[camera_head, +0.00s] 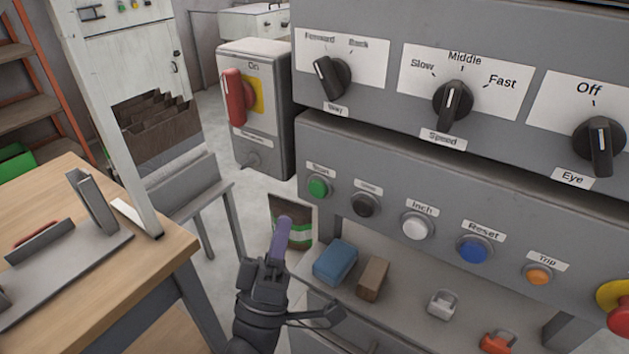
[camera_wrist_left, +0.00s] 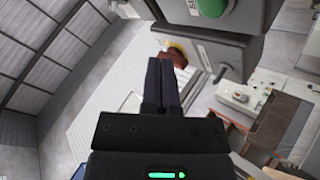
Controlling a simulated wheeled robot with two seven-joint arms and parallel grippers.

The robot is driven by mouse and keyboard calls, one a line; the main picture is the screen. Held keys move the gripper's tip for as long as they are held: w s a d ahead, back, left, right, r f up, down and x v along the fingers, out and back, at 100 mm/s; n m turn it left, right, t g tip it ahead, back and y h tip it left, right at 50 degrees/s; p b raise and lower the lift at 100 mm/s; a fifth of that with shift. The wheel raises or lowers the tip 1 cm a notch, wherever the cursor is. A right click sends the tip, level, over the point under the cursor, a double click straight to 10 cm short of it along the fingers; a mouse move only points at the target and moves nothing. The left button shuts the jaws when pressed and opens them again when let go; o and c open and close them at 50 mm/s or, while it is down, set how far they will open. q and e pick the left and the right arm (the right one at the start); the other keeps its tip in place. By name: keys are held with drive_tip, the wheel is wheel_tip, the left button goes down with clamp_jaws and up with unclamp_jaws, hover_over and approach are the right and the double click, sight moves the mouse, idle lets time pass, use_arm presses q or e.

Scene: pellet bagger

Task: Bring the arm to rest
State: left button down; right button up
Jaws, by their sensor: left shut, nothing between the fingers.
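My left gripper (camera_head: 285,222) is in the lower middle of the head view, pointing up and away from me. Its fingers are shut together with nothing between them. They also show shut in the left wrist view (camera_wrist_left: 164,60). The fingertips are below and left of the green start button (camera_head: 319,187), apart from it. That green button (camera_wrist_left: 212,7) shows at the top right of the wrist view. My right gripper is in neither view.
The grey control panel (camera_head: 390,162) with knobs and several buttons fills the right. A shelf below it holds a blue block (camera_head: 336,262) and a brown block (camera_head: 373,279). A red-handled switch box (camera_head: 268,135) is behind. A wooden table (camera_head: 165,252) stands left.

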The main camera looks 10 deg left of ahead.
use_arm(q)
wheel_tip(320, 180, down, 20)
drive_tip(key=m+g, duration=0.5)
drive_tip(key=g, duration=0.4)
drive_tip(key=s+a+f+m+g+y, duration=0.25)
drive_tip(key=s+f+g, duration=0.5)
drive_tip(key=f, duration=0.65)
drive_tip(key=s+a+f+m+g, duration=0.2)
drive_tip(key=s+f+g, duration=0.1)
drive_tip(key=s, duration=0.7)
drive_tip(key=s+a+f+m+g+y, duration=0.1)
drive_tip(key=s+f+g, duration=0.3)
drive_tip(key=s, duration=0.7)
drive_tip(key=s+a+f+m+g+y, duration=0.1)
drive_tip(key=s+a+f+m+g, duration=0.2)
drive_tip(key=s, duration=0.8)
wheel_tip(320, 180, down, 3)
drive_tip(key=shift+s+a+r+g+p, duration=0.2)
drive_tip(key=shift+a+g+p, duration=0.1)
drive_tip(key=shift+a+g, duration=0.2)
